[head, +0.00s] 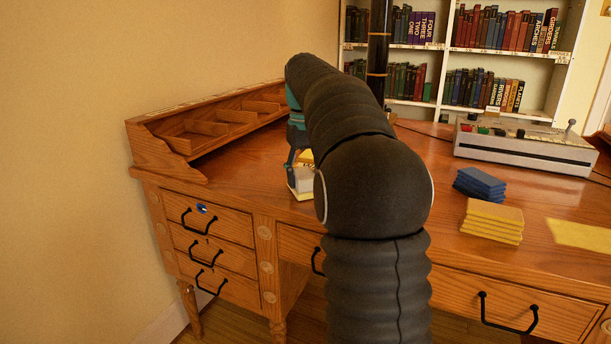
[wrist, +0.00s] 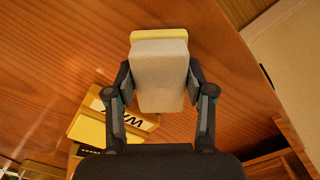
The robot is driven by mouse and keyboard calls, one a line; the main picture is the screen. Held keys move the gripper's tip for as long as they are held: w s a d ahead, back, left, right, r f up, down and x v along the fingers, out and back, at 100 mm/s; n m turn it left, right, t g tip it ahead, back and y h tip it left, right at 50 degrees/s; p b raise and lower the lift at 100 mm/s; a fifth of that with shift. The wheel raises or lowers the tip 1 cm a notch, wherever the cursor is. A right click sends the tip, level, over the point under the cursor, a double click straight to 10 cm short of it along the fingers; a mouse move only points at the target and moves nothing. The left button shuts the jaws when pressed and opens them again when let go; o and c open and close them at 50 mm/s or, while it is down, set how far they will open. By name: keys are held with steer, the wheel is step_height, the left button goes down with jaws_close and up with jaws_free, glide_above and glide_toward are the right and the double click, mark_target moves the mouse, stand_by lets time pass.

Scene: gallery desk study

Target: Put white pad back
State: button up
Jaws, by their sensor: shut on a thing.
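The white pad (wrist: 158,82), a pale block with a yellow layer along its far edge, sits between the two fingers of my gripper (wrist: 160,92) in the wrist view. My gripper is shut on its sides. My gripper (head: 297,160) is partly hidden there by my own arm. I cannot tell whether the pad touches the desk.
A yellow box with dark letters (wrist: 92,128) lies by my left finger. A wooden tiered organizer (head: 215,125) lines the desk's left side. Blue blocks (head: 480,184), yellow blocks (head: 493,220), a yellow sheet (head: 583,234) and a grey control box (head: 525,150) are at right.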

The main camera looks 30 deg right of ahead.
mark_target(305, 174)
steer(key=shift+f, duration=0.15)
steer(key=o, duration=1.1)
step_height(305, 174, up, 12)
steer(key=p, duration=0.2)
